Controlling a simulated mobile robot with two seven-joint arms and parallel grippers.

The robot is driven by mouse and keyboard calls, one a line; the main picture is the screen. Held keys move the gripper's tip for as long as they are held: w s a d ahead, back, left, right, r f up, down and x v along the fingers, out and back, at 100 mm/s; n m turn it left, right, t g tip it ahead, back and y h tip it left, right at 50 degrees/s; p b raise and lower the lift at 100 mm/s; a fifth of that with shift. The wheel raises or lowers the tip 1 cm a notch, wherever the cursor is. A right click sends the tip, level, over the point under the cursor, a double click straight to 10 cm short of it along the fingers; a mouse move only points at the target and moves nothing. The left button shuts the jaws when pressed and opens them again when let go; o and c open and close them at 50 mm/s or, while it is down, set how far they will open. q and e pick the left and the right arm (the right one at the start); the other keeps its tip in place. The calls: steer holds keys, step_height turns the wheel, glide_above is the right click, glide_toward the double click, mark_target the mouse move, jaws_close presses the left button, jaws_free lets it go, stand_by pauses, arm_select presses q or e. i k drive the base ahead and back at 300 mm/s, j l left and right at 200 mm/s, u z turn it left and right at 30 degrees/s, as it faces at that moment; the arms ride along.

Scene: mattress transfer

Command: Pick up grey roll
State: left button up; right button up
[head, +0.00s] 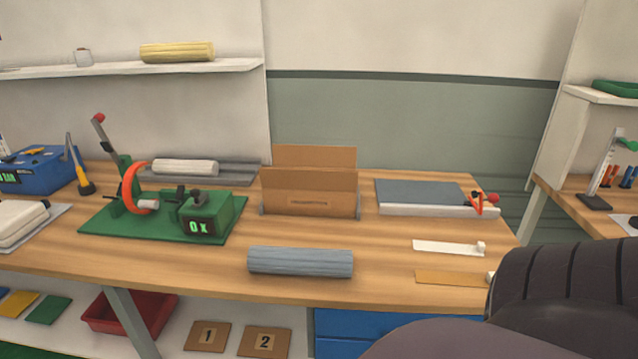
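The grey roll (300,262) lies on its side on the wooden workbench (215,280), close to the front edge and parallel to it. It lies in front of an open cardboard box and nothing touches it. Neither of my grippers shows in the head view. A dark, ribbed part of my own arm fills the lower right corner and covers the bench's front right edge there.
Behind the roll stand a cardboard box (310,200) and, to the left, a green machine (212,210) with an orange ring. A grey slab (425,193) lies at the right. A white roll (185,167) lies at the back.

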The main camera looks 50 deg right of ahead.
mark_target(280, 261)
steer(key=k+l, duration=0.2)
steer(key=l, duration=0.2)
steer(key=k+l, duration=0.2)
steer(key=l, duration=0.6)
steer(key=i, duration=0.25)
